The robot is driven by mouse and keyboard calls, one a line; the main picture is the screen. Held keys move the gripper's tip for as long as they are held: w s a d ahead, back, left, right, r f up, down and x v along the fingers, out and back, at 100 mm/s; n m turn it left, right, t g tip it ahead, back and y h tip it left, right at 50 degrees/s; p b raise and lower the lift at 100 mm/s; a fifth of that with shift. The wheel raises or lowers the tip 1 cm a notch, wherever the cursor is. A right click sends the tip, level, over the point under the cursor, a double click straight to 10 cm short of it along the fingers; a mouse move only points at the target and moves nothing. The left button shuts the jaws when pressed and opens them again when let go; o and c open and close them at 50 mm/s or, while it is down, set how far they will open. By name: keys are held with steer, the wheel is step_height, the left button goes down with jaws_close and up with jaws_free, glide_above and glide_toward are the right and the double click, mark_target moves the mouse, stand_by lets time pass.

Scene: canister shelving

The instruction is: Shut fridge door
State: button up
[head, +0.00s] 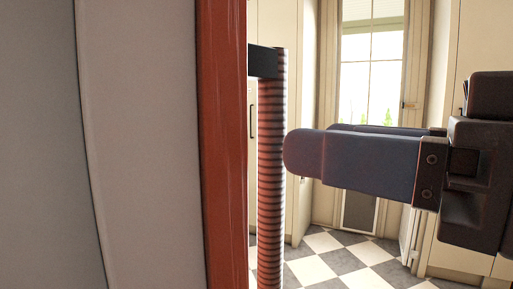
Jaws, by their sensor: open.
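The fridge door fills the left of the head view, seen from its pale inner side with its red edge (222,140) facing me, so it stands open. Its upright ribbed reddish handle (271,190) shows just right of that edge, held by a dark bracket (262,61) near the top. My gripper (310,150) comes in from the right and points left, its dark fingers overlapping in this view. The fingers are open and empty. The fingertips look very close to the handle's right side; I cannot tell whether they touch. The rest of the fridge is out of view.
Behind is a checkered floor (348,267) with free room. A paned window or glazed door (372,75) stands at the back. Cream cabinets (290,30) rise behind the handle, and more cream panels stand at the right.

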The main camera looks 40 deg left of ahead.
steer(key=a+p, duration=0.1)
steer(key=a, duration=0.6)
steer(key=shift+s+a, duration=0.15)
steer(key=shift+a, duration=0.25)
steer(key=shift+r, duration=0.1)
steer(key=shift+c, duration=0.2)
jaws_close()
